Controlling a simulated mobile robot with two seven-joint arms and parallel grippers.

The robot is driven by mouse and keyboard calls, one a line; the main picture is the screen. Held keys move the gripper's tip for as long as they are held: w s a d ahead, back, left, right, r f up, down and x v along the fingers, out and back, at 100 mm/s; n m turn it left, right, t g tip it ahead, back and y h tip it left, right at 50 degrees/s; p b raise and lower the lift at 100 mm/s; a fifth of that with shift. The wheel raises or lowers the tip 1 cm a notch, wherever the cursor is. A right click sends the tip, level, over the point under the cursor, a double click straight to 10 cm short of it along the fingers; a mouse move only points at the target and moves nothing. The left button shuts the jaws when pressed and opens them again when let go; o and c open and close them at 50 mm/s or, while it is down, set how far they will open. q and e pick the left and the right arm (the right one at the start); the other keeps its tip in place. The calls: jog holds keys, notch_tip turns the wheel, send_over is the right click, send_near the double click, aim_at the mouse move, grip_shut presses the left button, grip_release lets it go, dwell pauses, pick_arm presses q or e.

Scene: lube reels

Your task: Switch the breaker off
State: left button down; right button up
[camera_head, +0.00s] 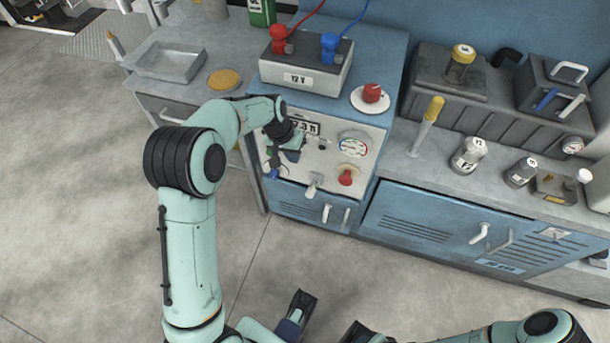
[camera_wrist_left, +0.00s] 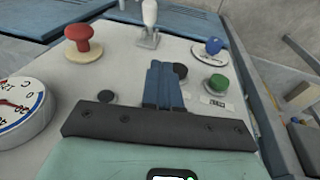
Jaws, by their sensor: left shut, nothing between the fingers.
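The breaker panel (camera_head: 328,160) is the pale front face of the blue cabinet. A white lever (camera_head: 314,188) sits low on it, its handle pointing down and outward; it also shows in the left wrist view (camera_wrist_left: 150,18). No label marks it as the breaker. My left gripper (camera_head: 291,155) is at the panel's left part, fingers shut and empty. In the left wrist view the blue fingers (camera_wrist_left: 165,84) point toward the lever but appear apart from it. They partly cover a dark round part (camera_wrist_left: 180,70). My right gripper (camera_head: 328,318) is low in the head view, fingers spread.
Near the lever are a red knob (camera_wrist_left: 82,40), a blue knob (camera_wrist_left: 212,46), a green button (camera_wrist_left: 217,84) and a gauge (camera_wrist_left: 20,106). A 12 V box (camera_head: 305,75) and a red rotary knob (camera_head: 371,95) are on top. The floor in front is clear.

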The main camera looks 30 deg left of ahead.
pick_arm(q)
jog(key=b, duration=0.2)
send_near(312, 189)
jog(key=w+a+f, duration=0.2)
jog(key=a+f, duration=0.1)
jog(key=d+f, duration=0.2)
jog(key=f, duration=0.1)
jog(key=shift+s+d+f, duration=0.15)
jog(key=shift+s+d, duration=0.1)
jog(key=shift+d, duration=0.05)
pick_arm(e)
jog(key=shift+w+d+f+t, duration=0.15)
jog(key=shift+w+f, duration=0.35)
jog(key=shift+f, duration=0.1)
jog(key=shift+w+d+f+t, duration=0.15)
jog(key=shift+w+f, duration=0.35)
jog(key=shift+f, duration=0.05)
